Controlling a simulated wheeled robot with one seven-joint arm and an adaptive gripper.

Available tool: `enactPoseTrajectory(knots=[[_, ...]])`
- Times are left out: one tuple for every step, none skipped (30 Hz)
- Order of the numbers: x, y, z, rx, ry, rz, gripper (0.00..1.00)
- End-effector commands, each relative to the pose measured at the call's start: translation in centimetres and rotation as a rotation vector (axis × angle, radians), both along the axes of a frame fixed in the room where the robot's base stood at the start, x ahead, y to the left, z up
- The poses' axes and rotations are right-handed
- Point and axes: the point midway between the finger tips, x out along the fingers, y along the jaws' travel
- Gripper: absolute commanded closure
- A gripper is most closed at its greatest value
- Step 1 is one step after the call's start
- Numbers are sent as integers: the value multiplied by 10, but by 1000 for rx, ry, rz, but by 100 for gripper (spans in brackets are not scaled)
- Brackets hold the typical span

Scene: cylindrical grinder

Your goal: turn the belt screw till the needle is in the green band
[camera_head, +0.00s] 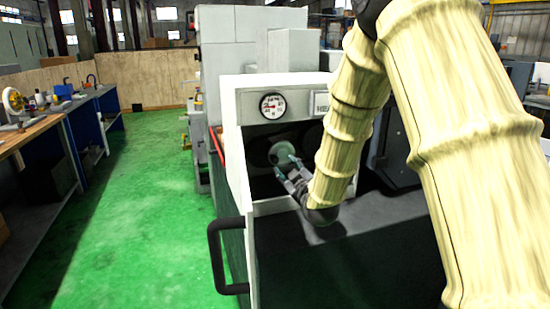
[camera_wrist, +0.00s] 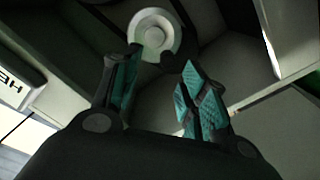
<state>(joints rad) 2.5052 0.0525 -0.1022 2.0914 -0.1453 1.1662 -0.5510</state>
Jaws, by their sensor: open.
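The round gauge (camera_head: 273,106) is on the white panel above the recess of the grinder. Its face is pale with a dark rim and small red marks; the needle and any green band are too small to read. A pale round part, perhaps the belt screw's knob (camera_head: 282,153), sits inside the dark recess. It also shows in the wrist view as a white disc (camera_wrist: 154,34) with a raised centre. My gripper (camera_head: 287,168) reaches into the recess just short of the disc. Its teal-padded fingers (camera_wrist: 156,85) are apart, with nothing between them.
A white label plate (camera_head: 321,104) is right of the gauge. The recess's white frame (camera_head: 236,150) stands close left of my gripper. A black handle (camera_head: 217,258) sticks out at the lower left. A workbench (camera_head: 45,130) is far left, with clear green floor (camera_head: 150,190) between.

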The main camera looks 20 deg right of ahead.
Motion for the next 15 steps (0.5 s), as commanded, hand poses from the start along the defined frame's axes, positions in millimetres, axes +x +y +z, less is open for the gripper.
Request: enactPoseTrajectory(knots=[[9, 7, 0, -1, 1, 8, 56], [15, 9, 0, -1, 0, 11, 56], [22, 12, 1, -1, -1, 13, 56], [27, 13, 0, -1, 0, 15, 56], [32, 15, 0, 0, 1, 17, 56], [39, 16, 0, 0, 0, 17, 56], [44, 16, 0, 0, 0, 17, 56], [50, 16, 1, 0, -1, 18, 56], [56, 17, 0, 0, 1, 18, 56], [61, 17, 0, 0, 1, 18, 56], [65, 17, 0, 0, 0, 17, 56], [71, 17, 1, 0, -1, 18, 56], [75, 17, 1, 0, 0, 17, 56], [78, 17, 0, 0, 1, 17, 56], [83, 17, 0, 0, 1, 17, 56]])
